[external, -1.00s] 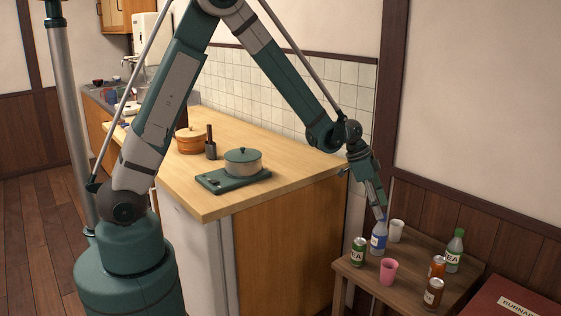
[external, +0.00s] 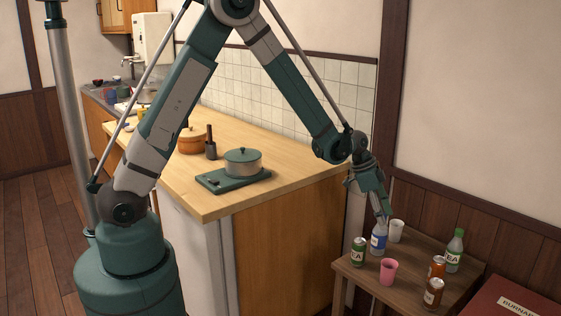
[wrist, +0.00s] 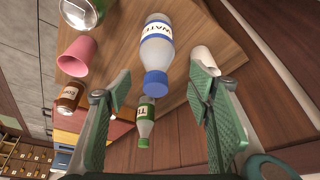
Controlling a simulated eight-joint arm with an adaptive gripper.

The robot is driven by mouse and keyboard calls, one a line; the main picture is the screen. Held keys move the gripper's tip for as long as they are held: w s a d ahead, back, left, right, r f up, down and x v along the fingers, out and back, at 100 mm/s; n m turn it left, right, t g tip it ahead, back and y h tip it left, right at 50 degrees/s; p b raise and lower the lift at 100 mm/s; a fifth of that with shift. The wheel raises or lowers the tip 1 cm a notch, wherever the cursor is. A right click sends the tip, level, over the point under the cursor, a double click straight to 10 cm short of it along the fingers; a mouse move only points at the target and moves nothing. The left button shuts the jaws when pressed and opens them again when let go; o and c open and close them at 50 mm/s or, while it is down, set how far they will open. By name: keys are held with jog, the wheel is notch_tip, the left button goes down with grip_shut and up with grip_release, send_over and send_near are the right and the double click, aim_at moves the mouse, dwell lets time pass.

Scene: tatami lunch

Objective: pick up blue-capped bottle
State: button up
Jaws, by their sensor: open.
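The blue-capped bottle (external: 379,240) stands upright on the small wooden table, with a clear-blue body and a white label. In the wrist view the bottle (wrist: 157,50) points its blue cap toward the camera, between and beyond my spread fingers. My gripper (external: 385,212) is just above the bottle in the external view and covers part of its top. In the wrist view my gripper (wrist: 161,83) is open, with one green finger on each side of the cap and nothing held.
On the table (external: 408,281), a green can (external: 358,252), pink cup (external: 388,272) and white cup (external: 396,231) stand close around the bottle. The wooden counter (external: 285,180) is left of the table.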

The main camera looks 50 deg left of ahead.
jog(key=shift+d+f, duration=0.1)
jog(key=shift+f, duration=0.1)
jog(key=shift+b+x, duration=0.85)
jog(key=shift+x, duration=1.75)
jog(key=shift+s, duration=0.15)
jog(key=c, duration=1.1)
jog(key=shift+r, duration=0.2)
jog(key=shift+r+p, duration=1.25)
jog(key=shift+r, duration=3.6)
